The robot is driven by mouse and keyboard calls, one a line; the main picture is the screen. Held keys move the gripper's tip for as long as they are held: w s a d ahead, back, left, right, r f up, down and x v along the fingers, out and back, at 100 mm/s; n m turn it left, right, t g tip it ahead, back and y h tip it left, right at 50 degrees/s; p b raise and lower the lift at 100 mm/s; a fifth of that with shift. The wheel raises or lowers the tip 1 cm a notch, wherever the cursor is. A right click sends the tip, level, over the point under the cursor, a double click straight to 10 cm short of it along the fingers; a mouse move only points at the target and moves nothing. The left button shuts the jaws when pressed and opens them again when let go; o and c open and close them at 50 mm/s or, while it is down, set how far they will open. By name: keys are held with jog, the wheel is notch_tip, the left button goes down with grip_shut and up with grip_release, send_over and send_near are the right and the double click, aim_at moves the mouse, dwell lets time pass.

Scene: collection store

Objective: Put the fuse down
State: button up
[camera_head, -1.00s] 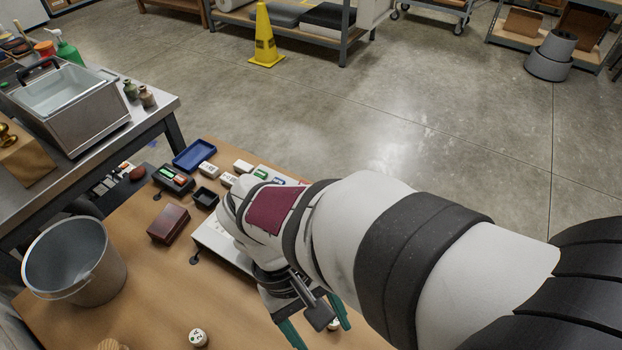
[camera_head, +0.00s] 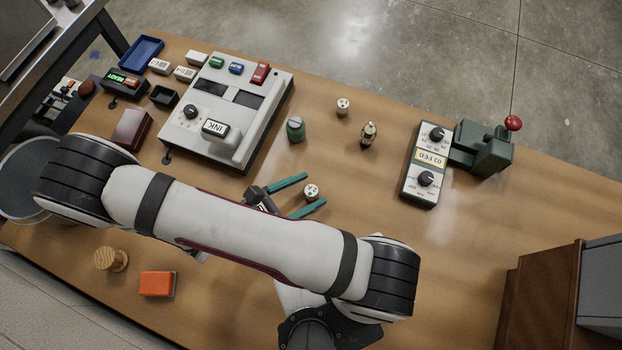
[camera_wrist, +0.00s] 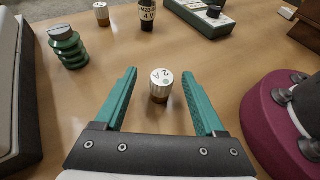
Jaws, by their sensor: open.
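The fuse (camera_head: 311,191), a short cylinder with a pale top marked "2 A" and a brown lower part, stands upright on the wooden table. My gripper (camera_head: 315,189) is open, with one teal finger on each side of it. In the wrist view the fuse (camera_wrist: 160,85) stands between the fingers (camera_wrist: 160,72), with a visible gap to both. A similar pale-topped piece (camera_head: 343,106) stands farther back on the table, and it also shows in the wrist view (camera_wrist: 101,14).
The white ink device (camera_head: 265,115) is left, the dial box (camera_head: 426,165) right. An orange block (camera_head: 157,284) and wooden knob (camera_head: 110,259) lie front left. Bare table surrounds the fuse.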

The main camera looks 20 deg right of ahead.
aim_at(317, 189)
jog(key=x, duration=0.4)
jog(key=shift+s+d+f, duration=0.1)
jog(key=shift+d+f, duration=0.15)
jog(key=shift+f, duration=0.1)
grip_shut()
